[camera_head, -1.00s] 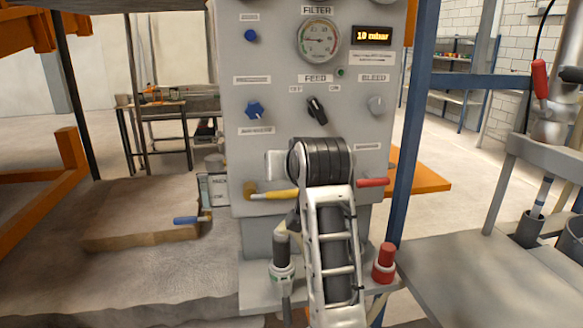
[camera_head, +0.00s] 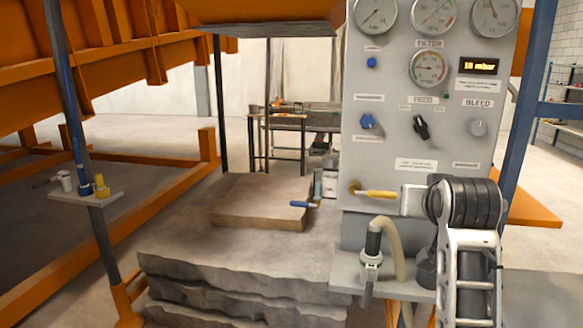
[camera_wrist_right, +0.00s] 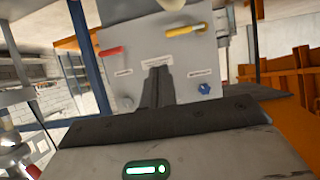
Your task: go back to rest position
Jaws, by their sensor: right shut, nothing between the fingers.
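My right arm comes up from the bottom right of the head view, in front of the lower part of the grey control panel (camera_head: 385,140); its gripper cannot be made out there. In the right wrist view my right gripper (camera_wrist_right: 157,72) is shut, with nothing between its dark fingers. It points toward the panel, which shows upside down there (camera_wrist_right: 130,88). The yellow-handled lever (camera_head: 378,194) sits just left of my arm in the head view. In the wrist view this lever (camera_wrist_right: 186,30) and a red-handled lever (camera_wrist_right: 110,51) are apart from the fingers. My left gripper is not in view.
A blue post (camera_head: 524,115) stands right of the panel. A small shelf (camera_head: 345,272) with a hose coupling (camera_head: 371,262) juts out below it. Orange beams (camera_head: 120,235) fill the left side.

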